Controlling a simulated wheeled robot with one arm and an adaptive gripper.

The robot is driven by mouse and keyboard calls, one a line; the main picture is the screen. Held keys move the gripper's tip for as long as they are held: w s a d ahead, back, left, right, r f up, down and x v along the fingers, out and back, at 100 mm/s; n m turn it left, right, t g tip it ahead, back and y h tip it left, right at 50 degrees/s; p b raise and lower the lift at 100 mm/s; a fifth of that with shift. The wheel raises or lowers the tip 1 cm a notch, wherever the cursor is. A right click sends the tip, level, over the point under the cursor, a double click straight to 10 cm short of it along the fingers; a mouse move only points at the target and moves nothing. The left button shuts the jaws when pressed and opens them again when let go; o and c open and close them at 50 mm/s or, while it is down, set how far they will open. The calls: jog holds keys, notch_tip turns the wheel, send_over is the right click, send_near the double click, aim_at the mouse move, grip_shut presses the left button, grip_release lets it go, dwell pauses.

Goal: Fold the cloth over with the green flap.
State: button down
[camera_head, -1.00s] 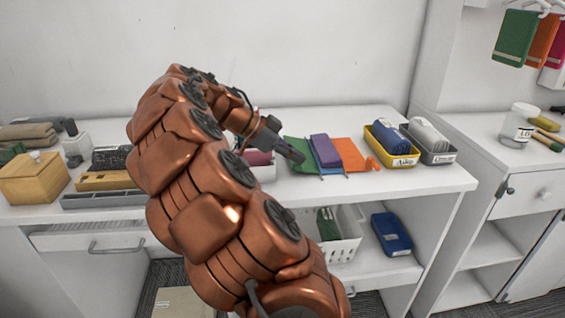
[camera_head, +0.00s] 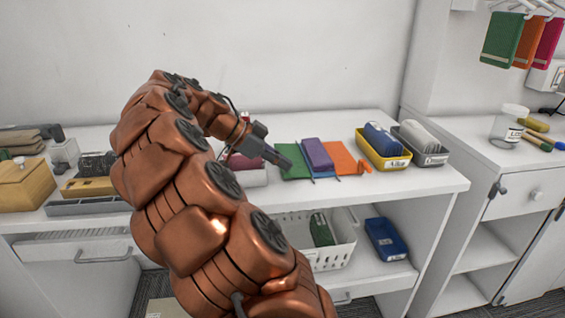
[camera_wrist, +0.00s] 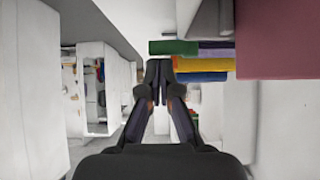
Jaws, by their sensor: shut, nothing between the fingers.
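The cloth lies on the white counter, with a green flap (camera_head: 293,152) at its left and an orange flap (camera_head: 341,158) at its right. A purple folded piece (camera_head: 317,153) lies in the middle, with blue edging (camera_head: 324,174) showing along the front. My gripper (camera_head: 284,162) is at the left edge of the green flap, shut and empty, and hides part of it. I cannot tell whether it touches the cloth. In the wrist view the shut fingertips (camera_wrist: 158,68) are beside green, purple, yellow and blue layers whose identity is unclear.
A yellow bin (camera_head: 372,158) and a grey bin (camera_head: 423,158) hold rolled cloths right of the cloth. A dark red item (camera_head: 243,162) is behind my gripper at left.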

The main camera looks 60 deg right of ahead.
jog(key=r, duration=0.2)
jog(key=r+p, duration=0.1)
jog(key=shift+s+d+r, duration=0.3)
jog(key=shift+s+d, duration=0.1)
jog(key=shift+w+a+r, duration=0.15)
jog(key=shift+w+r, duration=0.05)
jog(key=shift+r, duration=0.05)
jog(key=a+f+p+v, duration=0.1)
jog(key=p+v, duration=0.1)
jog(key=v, duration=0.7)
jog(key=s+d+r+t+y+p, duration=0.2)
jog(key=d+r+t+y+p, duration=0.15)
jog(key=p, duration=0.35)
jog(key=shift+h, duration=0.25)
jog(key=shift+s+p+x, duration=0.2)
jog(key=shift+p+x, duration=0.35)
jog(key=shift+x, duration=4.25)
jog(key=shift+w+a+f+p, duration=0.1)
jog(key=shift+w+f+p, duration=0.05)
jog(key=shift+f, duration=0.3)
jog(key=shift+w+f+p, duration=0.15)
jog(key=shift+f, duration=0.35)
jog(key=shift+w+a+f, duration=0.1)
jog(key=shift+w+f, duration=0.1)
jog(key=shift+f, duration=0.65)
